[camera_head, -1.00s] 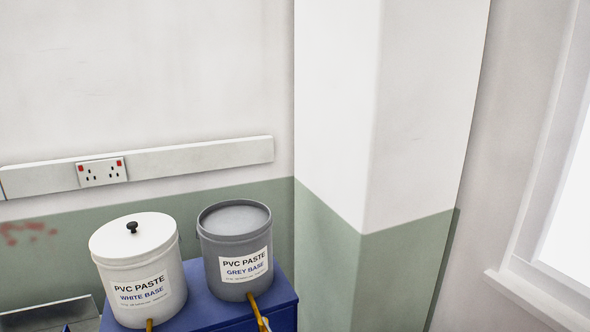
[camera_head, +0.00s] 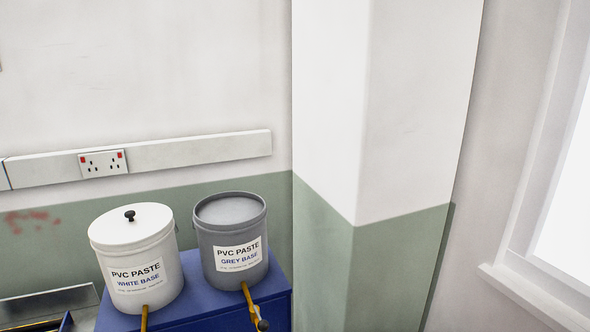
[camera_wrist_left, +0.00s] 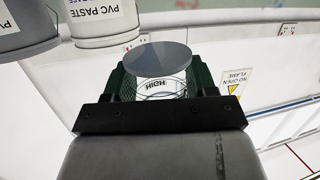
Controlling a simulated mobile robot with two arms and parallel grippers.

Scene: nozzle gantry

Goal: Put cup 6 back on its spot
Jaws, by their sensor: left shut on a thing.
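My left gripper (camera_wrist_left: 155,72) shows in the left wrist view, with a dark green finger on each side. It is shut on a cup (camera_wrist_left: 157,88), a pale, clear-looking vessel with a round grey disc at its far end. A label with dark letters on the cup appears upside down and seems to read "HIGH". I cannot read a cup number. I cannot tell whether the grey disc is a lid, the contents or the base. No cup spot is recognisable. Neither gripper is in the head view.
A white PVC paste bucket (camera_head: 135,250) and a grey one (camera_head: 230,235) stand on a blue cabinet (camera_head: 205,305), with yellow taps at their fronts. A wall corner juts out (camera_head: 390,170) right of them. A metal tray edge (camera_head: 50,303) shows at lower left.

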